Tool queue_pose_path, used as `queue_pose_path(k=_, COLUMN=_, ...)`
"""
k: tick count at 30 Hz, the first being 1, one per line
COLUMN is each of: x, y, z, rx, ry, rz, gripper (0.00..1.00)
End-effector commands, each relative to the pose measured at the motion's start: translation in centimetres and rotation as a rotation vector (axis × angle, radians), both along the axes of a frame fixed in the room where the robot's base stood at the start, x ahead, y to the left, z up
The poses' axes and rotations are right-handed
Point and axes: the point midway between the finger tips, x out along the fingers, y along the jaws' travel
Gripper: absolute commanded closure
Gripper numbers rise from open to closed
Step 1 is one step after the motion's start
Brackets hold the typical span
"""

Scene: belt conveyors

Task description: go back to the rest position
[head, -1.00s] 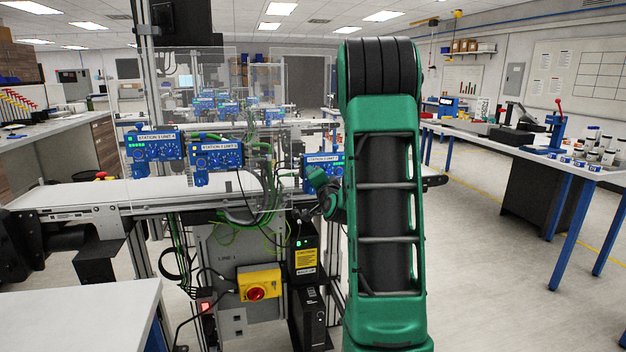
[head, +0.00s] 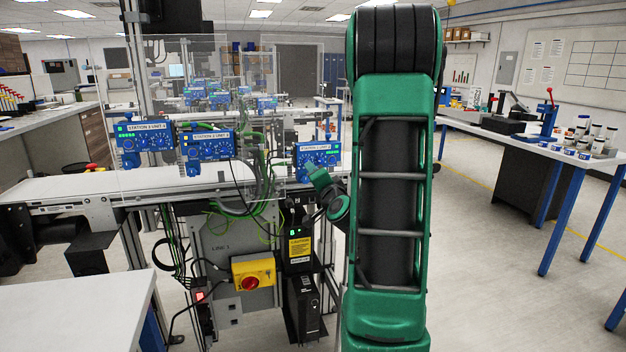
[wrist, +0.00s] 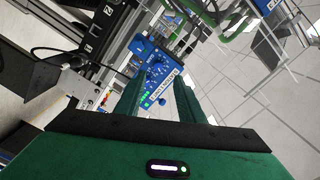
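My green arm stands upright in the head view, with its black joint at the top. My gripper (wrist: 157,88) shows in the wrist view with its two green fingers apart and nothing between them. Beyond the fingers is a blue station unit (wrist: 158,74), seen tilted; I cannot tell its distance. In the head view a green part of my wrist sticks out to the left of the arm, in front of the right-hand blue unit (head: 312,153). The fingers cannot be made out there.
The conveyor (head: 70,190) runs across the left, with blue units (head: 207,147) above it behind clear panels. A yellow switch box (head: 253,271) hangs below. A white table (head: 75,312) is at front left. A workbench (head: 560,147) stands right, with open floor before it.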

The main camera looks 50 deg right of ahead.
Motion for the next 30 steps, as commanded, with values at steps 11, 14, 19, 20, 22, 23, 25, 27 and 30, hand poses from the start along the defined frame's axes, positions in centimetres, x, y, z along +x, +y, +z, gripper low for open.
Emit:
queue_pose_path(k=11, x=-1.1, y=0.7, z=0.1, rx=-0.001, ry=0.0, rz=-0.001, gripper=0.65)
queue_pose_path(k=14, x=-1.1, y=0.7, z=0.1, rx=-0.001, ry=0.0, rz=-0.001, gripper=0.65)
queue_pose_path(k=19, x=-1.1, y=0.7, z=0.1, rx=-0.002, ry=-0.001, rz=0.0, gripper=0.65)
queue_pose_path(k=20, x=-1.1, y=0.7, z=0.1, rx=-0.002, ry=-0.001, rz=0.0, gripper=0.65)
queue_pose_path(k=22, x=-1.1, y=0.7, z=0.1, rx=-0.002, ry=-0.001, rz=0.0, gripper=0.65)
queue_pose_path(k=23, x=-1.1, y=0.7, z=0.1, rx=-0.002, ry=-0.001, rz=0.0, gripper=0.65)
queue_pose_path(k=25, x=-1.0, y=0.8, z=0.1, rx=-0.002, ry=0.002, rz=0.003, gripper=0.65)
queue_pose_path(k=27, x=-0.7, y=1.4, z=-0.1, rx=-0.009, ry=0.02, rz=0.023, gripper=0.65)
queue_pose_path(k=30, x=0.1, y=3.5, z=-0.7, rx=-0.032, ry=0.092, rz=0.09, gripper=0.65)
